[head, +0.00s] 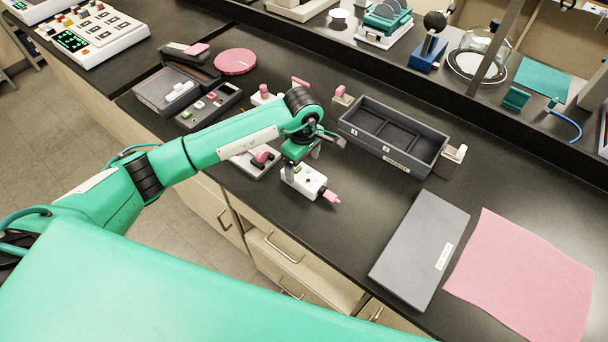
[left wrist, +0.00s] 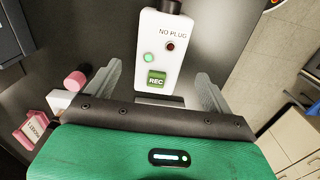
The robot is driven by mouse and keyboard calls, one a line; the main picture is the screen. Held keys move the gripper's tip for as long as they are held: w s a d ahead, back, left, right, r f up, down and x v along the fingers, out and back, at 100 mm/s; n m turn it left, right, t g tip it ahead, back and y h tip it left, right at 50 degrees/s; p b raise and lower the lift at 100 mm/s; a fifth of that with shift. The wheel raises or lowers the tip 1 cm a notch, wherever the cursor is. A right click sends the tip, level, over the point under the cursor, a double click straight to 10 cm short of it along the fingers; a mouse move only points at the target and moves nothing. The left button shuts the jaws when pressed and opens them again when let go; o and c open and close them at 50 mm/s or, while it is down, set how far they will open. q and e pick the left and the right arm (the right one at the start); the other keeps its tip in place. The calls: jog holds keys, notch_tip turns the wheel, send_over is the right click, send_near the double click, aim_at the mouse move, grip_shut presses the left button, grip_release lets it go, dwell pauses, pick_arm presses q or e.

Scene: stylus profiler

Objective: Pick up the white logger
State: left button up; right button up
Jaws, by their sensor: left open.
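The white logger (head: 303,180) lies on the dark bench in the head view, with a pink tip at its right end. In the left wrist view the logger (left wrist: 162,45) shows a green light, a dark red light, a green REC button and the words "NO PLUG". A dark round part at its far end is cut off by the frame. My right gripper is out of view.
A white unit with a pink knob (head: 262,157) stands close left of the logger. A dark divided tray (head: 412,164) lies behind right. A grey flat box (head: 420,250) and a pink cloth (head: 520,275) lie to the right. Bare bench lies between logger and box.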

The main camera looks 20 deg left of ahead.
aim_at(304, 174)
pick_arm(q)
jog(key=shift+f, duration=0.25)
jog(key=f+p, duration=0.3)
jog(key=f, duration=0.1)
jog(key=shift+d, duration=0.2)
jog(key=shift+f, duration=0.65)
jog(key=c, duration=1.2)
jog(key=shift+o, duration=0.2)
jog(key=shift+r, duration=0.55)
notch_tip(304, 174, up, 19)
jog(key=b, duration=0.6)
jog(key=shift+b, duration=0.4)
